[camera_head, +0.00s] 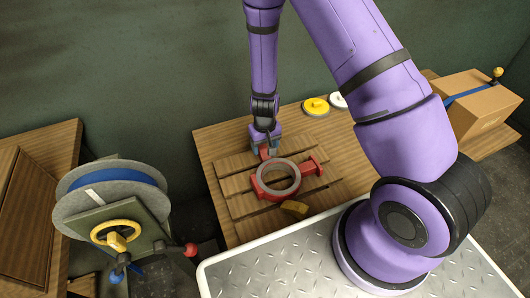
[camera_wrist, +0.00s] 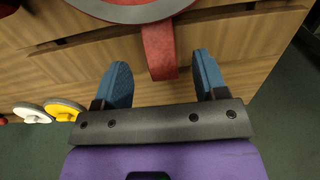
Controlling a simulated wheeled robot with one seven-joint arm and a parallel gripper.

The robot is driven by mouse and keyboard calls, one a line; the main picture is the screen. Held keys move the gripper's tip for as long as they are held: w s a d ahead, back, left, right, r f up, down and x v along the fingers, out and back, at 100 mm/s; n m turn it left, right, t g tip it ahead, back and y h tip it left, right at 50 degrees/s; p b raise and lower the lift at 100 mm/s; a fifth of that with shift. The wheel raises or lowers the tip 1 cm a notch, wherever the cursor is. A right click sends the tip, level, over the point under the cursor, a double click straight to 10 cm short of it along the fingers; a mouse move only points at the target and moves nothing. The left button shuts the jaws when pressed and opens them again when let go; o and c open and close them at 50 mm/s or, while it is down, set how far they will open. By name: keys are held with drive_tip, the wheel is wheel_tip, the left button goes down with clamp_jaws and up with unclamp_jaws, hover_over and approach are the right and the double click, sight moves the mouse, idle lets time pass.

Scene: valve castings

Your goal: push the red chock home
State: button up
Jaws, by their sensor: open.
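The red valve casting (camera_head: 261,186) lies on the slatted wooden table, with a grey ring face on top. The red chock (camera_wrist: 160,48) is a narrow red block by the casting's far side. In the wrist view it runs from the grey ring (camera_wrist: 135,10) towards my gripper. My gripper (camera_wrist: 161,62) is open, its two blue fingers on either side of the chock's near end, with gaps visible on both sides. In the head view my gripper (camera_head: 264,149) points down behind the casting and partly hides the chock. Whether the chock touches the casting is unclear.
A yellow handwheel (camera_head: 316,107) and a white one (camera_head: 338,100) lie at the table's back. A cardboard box (camera_head: 483,105) stands right; a reel with a crank (camera_head: 112,200) stands left.

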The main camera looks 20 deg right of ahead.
drive_tip(key=shift+r, duration=2.8)
wheel_tip(320, 180, up, 16)
drive_tip(key=t+y, duration=0.1)
drive_tip(key=y, duration=0.1)
hover_over(265, 153)
drive_tip(key=s+d+r+t, duration=0.15)
drive_tip(key=s+r, duration=0.35)
drive_tip(key=r, duration=0.8)
drive_tip(key=s+d+r+t+h, duration=0.1)
drive_tip(key=s+d+r, duration=0.1)
drive_tip(key=s+r, duration=0.5)
drive_tip(key=s+d+r+t+h, duration=0.1)
drive_tip(key=s+d+r, duration=0.2)
drive_tip(key=s, duration=0.9)
wheel_tip(265, 153, up, 4)
drive_tip(key=shift+s+f+t, duration=0.15)
drive_tip(key=shift+t, duration=0.2)
drive_tip(key=shift+d, duration=0.1)
